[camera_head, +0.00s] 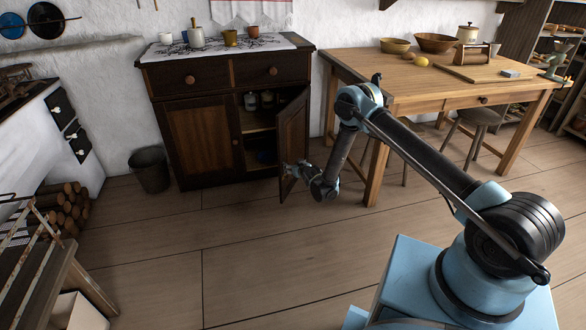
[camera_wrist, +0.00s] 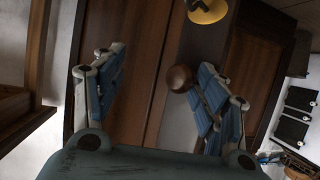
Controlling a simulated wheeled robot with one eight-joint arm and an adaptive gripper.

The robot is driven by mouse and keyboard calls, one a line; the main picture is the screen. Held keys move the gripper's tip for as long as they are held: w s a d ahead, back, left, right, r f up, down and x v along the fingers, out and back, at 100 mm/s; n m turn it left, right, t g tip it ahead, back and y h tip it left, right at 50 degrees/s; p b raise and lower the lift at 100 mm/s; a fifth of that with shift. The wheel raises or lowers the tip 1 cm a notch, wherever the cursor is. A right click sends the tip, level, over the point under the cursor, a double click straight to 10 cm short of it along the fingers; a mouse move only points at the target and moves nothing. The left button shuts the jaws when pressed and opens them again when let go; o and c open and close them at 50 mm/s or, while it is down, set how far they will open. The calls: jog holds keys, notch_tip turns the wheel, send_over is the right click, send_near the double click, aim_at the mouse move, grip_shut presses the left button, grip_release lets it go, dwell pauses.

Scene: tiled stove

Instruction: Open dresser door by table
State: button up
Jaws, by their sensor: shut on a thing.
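The dark wooden dresser (camera_head: 203,135) stands against the wall left of the table (camera_head: 440,85). Its right door (camera_head: 293,135) is swung out toward the table, showing jars on the shelf inside; its left door is shut. My gripper (camera_head: 293,172) is at the lower part of the open door, shut on it. In the wrist view my gripper (camera_wrist: 160,85) has its two blue-padded fingers well apart, with brown wood panels behind them. A round wooden knob (camera_wrist: 180,78) shows beside the right finger. The exact contact with the door is hard to see.
A dark bucket (camera_head: 150,170) stands left of the dresser. A stool (camera_head: 475,125) is under the table, and a table leg is just right of my gripper. The floor in front of the dresser is clear. A rack stands at lower left.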

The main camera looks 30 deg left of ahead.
notch_tip(320, 180, up, 10)
dwell(0.6)
jog(key=shift+f, duration=0.1)
